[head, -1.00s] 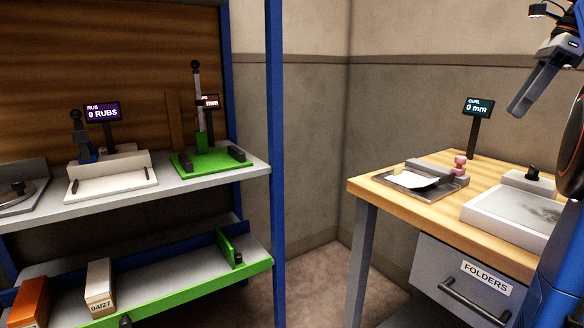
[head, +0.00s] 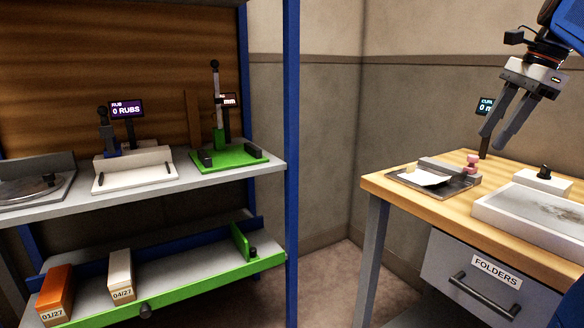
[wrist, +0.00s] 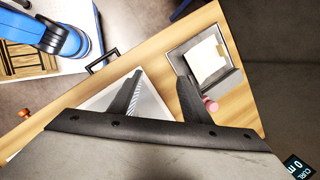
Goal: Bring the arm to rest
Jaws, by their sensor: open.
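My gripper (head: 495,138) hangs at the upper right of the head view, above the wooden table, with its two dark fingers spread apart and nothing between them. In the wrist view the fingers (wrist: 157,98) are also apart and empty, with the table below them. It is clear of the tray with white paper (head: 418,182) and partly covers the CURL display (head: 486,106).
The wooden table (head: 400,195) carries a pink knob (head: 472,162) and a pale shallow tray (head: 530,212); below is a FOLDERS drawer (head: 495,272). A blue-framed shelf with a RUB display (head: 127,108), a green stand (head: 228,157) and two boxes is at left. Open floor lies between.

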